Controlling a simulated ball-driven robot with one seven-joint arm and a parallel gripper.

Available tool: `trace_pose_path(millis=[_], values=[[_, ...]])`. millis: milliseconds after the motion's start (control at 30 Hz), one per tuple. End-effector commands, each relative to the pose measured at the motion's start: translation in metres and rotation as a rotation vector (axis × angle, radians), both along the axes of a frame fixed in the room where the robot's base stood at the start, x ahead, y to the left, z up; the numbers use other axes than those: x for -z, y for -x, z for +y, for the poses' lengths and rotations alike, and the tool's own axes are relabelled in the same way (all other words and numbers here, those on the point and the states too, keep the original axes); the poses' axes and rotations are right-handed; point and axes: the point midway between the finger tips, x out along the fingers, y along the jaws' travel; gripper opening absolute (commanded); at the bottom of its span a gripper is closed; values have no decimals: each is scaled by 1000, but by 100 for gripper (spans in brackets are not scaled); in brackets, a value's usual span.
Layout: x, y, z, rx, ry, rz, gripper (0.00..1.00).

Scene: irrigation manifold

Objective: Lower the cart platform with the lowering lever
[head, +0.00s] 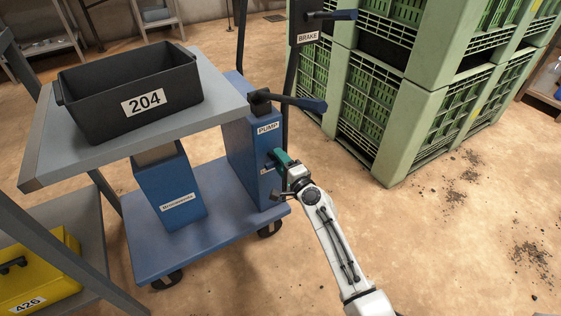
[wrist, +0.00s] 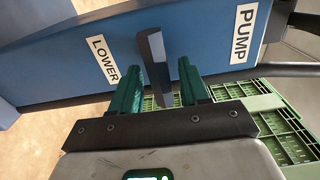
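The cart has a blue base, a blue column and a raised grey platform (head: 120,145). A black bin labelled 204 (head: 135,98) sits on the platform. The lowering lever (wrist: 154,62) is a dark bar on the blue housing between the LOWER label (wrist: 103,60) and the PUMP label (wrist: 243,33). My gripper (wrist: 165,90) is at the housing's side with its two green fingers apart. The lever's end reaches down between the fingers, with a gap visible on the right; contact on the left is unclear. In the head view my gripper (head: 281,160) hides most of the lever.
The pump handle (head: 290,101) sticks out just above my gripper. The brake lever (head: 332,15) is higher on the post. Green crates (head: 410,130) stand at the right. A yellow case (head: 40,275) lies at the lower left. The floor at the lower right is open.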

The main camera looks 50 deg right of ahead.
Motion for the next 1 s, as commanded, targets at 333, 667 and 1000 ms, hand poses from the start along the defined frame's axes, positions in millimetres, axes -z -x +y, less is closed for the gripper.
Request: trace_pose_path(millis=[333, 667, 1000], values=[[-1, 20, 6, -1, 1, 1, 45], [0, 78, 23, 0, 1, 1, 45], [0, 104, 30, 0, 1, 0, 45]])
